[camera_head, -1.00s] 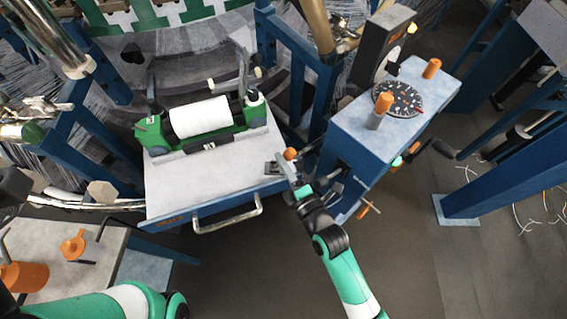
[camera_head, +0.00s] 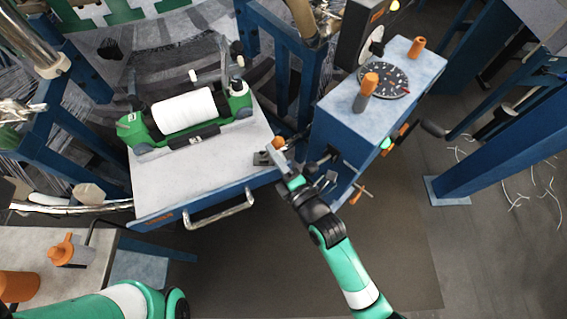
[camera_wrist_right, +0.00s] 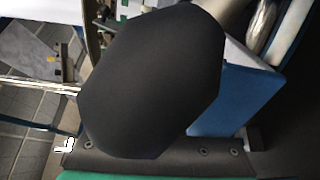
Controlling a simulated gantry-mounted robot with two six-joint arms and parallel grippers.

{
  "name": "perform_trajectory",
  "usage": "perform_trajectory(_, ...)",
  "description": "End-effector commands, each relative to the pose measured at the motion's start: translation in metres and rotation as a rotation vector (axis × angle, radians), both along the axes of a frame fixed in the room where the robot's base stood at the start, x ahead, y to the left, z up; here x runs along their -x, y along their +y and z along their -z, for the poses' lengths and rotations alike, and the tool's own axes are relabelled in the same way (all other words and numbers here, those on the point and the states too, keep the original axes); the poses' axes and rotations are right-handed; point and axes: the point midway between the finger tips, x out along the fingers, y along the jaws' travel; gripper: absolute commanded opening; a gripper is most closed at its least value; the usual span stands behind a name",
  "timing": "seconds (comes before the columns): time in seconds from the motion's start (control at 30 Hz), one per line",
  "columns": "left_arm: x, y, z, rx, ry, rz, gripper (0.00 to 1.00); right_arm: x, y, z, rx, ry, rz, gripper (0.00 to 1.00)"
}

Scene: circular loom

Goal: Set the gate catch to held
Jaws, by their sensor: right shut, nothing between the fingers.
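A small catch with an orange ball knob (camera_head: 278,143) sits on a dark grey plate (camera_head: 262,158) at the right front corner of the pale gate shelf (camera_head: 165,190). I take it for the gate catch; its setting cannot be read. My right gripper (camera_head: 283,163) is shut and empty, its tips just below the knob in the head view. Whether they touch the knob cannot be told. In the right wrist view a large black shape (camera_wrist_right: 155,80) blocks the middle, and neither fingertips nor knob can be made out. My left gripper is out of view.
A green cradle with a white roll (camera_head: 183,110) stands on the shelf, with a metal handle (camera_head: 220,212) at its front. A blue box (camera_head: 340,130) with a dial (camera_head: 384,82) and orange knobs stands close right of the right gripper. Open floor lies in front.

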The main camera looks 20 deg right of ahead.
Motion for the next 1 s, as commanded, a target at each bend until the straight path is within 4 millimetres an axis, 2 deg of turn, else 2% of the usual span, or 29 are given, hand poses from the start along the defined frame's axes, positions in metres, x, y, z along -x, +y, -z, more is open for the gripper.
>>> perform_trajectory(0.23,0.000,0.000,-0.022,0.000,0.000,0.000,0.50,0.050,-0.013,-0.006,0.001,0.004,0.001,0.00)
perform_trajectory(0.4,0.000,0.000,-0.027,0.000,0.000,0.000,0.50,0.083,-0.022,-0.006,0.000,0.002,0.001,0.00)
perform_trajectory(0.5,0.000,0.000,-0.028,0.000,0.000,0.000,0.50,0.095,-0.025,-0.006,0.000,0.001,0.001,0.00)
perform_trajectory(0.67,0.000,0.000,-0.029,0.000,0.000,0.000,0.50,0.103,-0.026,-0.006,-0.001,0.000,0.000,0.00)
perform_trajectory(1.0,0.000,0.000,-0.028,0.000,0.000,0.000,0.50,0.102,-0.026,-0.006,-0.001,0.000,0.000,0.00)
